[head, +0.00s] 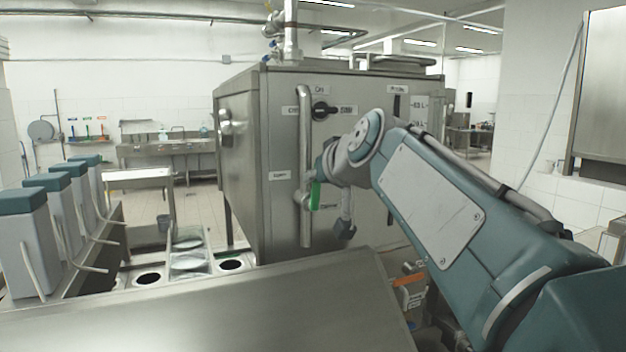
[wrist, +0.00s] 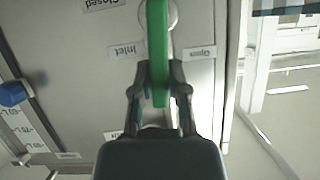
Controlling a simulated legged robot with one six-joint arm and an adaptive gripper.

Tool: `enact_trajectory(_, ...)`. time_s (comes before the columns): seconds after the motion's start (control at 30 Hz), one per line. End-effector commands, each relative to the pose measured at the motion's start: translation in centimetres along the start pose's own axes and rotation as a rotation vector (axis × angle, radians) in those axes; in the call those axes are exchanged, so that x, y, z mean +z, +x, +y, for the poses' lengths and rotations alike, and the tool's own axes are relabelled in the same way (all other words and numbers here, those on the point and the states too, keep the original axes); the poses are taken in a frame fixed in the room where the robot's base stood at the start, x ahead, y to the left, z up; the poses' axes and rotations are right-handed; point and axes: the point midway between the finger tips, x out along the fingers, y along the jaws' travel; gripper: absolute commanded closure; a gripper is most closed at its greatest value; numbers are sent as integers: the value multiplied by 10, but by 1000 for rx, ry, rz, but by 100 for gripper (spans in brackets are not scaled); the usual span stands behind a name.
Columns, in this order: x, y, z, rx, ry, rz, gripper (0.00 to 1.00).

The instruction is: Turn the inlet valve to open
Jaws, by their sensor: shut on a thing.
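The inlet valve has a green handle (head: 316,196) on the front of the steel tank (head: 240,150), by a vertical pipe. In the head view the handle hangs roughly downward. In the wrist view the green handle (wrist: 158,45) runs from the top edge down between the two fingers of my gripper (wrist: 160,92), which is shut on it. An Inlet label (wrist: 127,50), an Open label (wrist: 202,52) and a Closed label (wrist: 103,4) appear upside down around it. My gripper (head: 322,168) is partly hidden by my wrist in the head view.
A black knob (head: 322,110) sits higher on the tank front. A blue part (wrist: 12,93) shows beside a scale in the wrist view. A steel counter (head: 200,315) lies in front. Blue-lidded containers (head: 25,235) stand at left, with cup holes (head: 148,279) beside them.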

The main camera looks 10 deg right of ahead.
Motion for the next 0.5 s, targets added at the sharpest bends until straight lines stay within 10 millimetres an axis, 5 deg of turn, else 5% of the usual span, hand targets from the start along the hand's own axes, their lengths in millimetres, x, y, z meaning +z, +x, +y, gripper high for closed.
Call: enact_trajectory(0.5,1,1,2,41,-106,-3,100)
